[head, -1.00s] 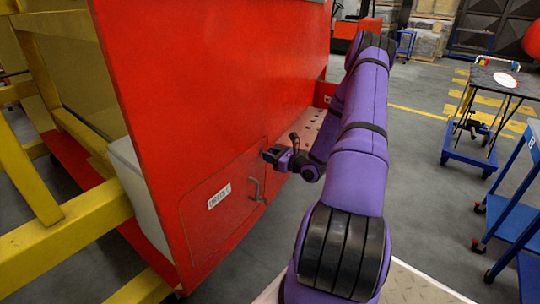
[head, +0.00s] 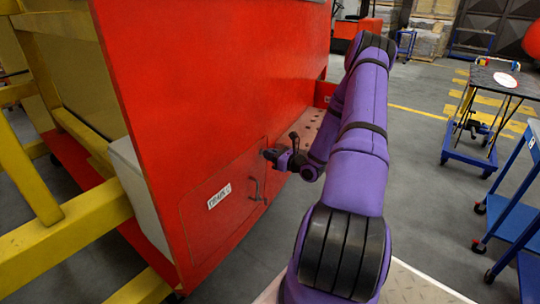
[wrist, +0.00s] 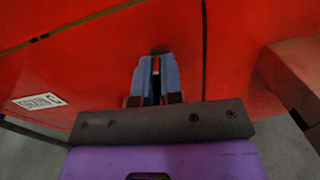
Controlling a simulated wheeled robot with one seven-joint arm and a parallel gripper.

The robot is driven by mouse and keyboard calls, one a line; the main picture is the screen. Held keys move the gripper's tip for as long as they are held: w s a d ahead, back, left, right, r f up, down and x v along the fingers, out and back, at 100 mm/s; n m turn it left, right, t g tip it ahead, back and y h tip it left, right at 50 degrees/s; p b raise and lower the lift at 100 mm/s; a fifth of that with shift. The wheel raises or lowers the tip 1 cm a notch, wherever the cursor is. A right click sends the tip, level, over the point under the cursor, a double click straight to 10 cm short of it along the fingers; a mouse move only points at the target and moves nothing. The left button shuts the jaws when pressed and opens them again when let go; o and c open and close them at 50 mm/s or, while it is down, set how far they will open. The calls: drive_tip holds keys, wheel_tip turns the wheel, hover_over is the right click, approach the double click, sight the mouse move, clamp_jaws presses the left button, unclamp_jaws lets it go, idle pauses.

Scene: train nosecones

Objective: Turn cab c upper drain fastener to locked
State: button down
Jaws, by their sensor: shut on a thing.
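The red nosecone panel has a drain door (head: 236,205) with a white label reading something like "DRAIN C" (head: 219,197). My gripper (head: 266,154) is at the door's upper right corner, touching or almost touching the red face. In the wrist view, my gripper's blue-grey fingers (wrist: 157,72) are close together on a small dark round fastener (wrist: 160,49), just left of a dark vertical seam. The fingers cover most of the fastener, so I cannot tell how it is turned. The label also shows in the wrist view (wrist: 40,101).
A dark door handle (head: 256,189) stands out just below my gripper. A perforated pinkish step (head: 301,129) lies behind it to the right. A yellow frame (head: 70,232) is at left. Blue carts (head: 510,215) stand at right, with grey floor between.

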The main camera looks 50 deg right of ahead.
drive_tip(key=m, duration=0.4)
drive_tip(key=shift+d, duration=0.1)
drive_tip(key=m, duration=0.4)
drive_tip(key=shift+d+f+m, duration=0.1)
drive_tip(key=shift+m, duration=0.2)
drive_tip(key=m, duration=0.4)
drive_tip(key=shift+f+m, duration=0.1)
drive_tip(key=shift+m, duration=2.1)
drive_tip(key=shift+f, duration=0.1)
drive_tip(key=c, duration=1.3)
unclamp_jaws()
drive_tip(key=shift+o, duration=0.2)
drive_tip(key=s+d, duration=0.1)
drive_tip(key=s, duration=0.9)
drive_tip(key=shift+s+d, duration=0.35)
drive_tip(key=shift+d, duration=0.05)
